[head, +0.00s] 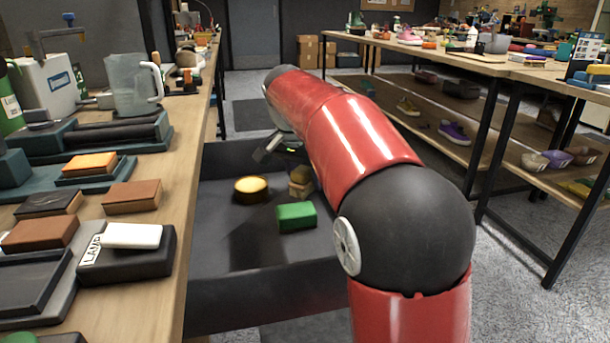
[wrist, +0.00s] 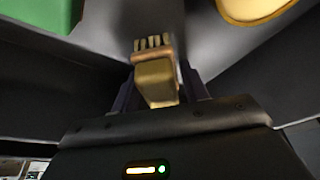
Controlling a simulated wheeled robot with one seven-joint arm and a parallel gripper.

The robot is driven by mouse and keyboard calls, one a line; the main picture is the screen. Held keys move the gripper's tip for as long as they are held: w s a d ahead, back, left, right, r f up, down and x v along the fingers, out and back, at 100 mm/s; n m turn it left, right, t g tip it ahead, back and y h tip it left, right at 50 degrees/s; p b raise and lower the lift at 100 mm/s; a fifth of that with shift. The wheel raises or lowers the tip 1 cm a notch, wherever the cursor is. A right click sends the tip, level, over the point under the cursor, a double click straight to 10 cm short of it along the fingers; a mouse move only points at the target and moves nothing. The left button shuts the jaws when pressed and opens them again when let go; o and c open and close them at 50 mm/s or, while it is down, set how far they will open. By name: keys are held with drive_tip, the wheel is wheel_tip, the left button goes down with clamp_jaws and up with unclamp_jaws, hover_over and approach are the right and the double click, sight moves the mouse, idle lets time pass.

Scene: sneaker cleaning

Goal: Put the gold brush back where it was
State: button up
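The gold brush (wrist: 155,78) shows in the wrist view as a small gold block with pale bristles pointing away from my gripper. My gripper (wrist: 158,92) has its dark fingers on both sides of the brush and looks shut on it. In the head view the brush (head: 300,183) shows low inside a dark grey bin, beside my red arm. My gripper is partly hidden there by the arm. I cannot tell whether the brush touches the bin floor.
The bin (head: 265,296) also holds a green block (head: 296,217) and a round yellow-topped item (head: 250,188). A wooden table (head: 180,185) on the left carries brushes, blocks, trays and a clear jug (head: 132,84). A shelved workbench (head: 440,140) stands on the right.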

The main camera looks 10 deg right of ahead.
sight(297, 185)
drive_tip(key=shift+o, duration=1.1)
drive_tip(key=shift+r, duration=0.25)
drive_tip(key=p+v, duration=0.3)
drive_tip(key=v, duration=0.8)
drive_tip(key=shift+r, duration=0.15)
drive_tip(key=shift+s+a+r, duration=0.1)
drive_tip(key=shift+s+r, duration=0.05)
drive_tip(key=shift+r, duration=0.15)
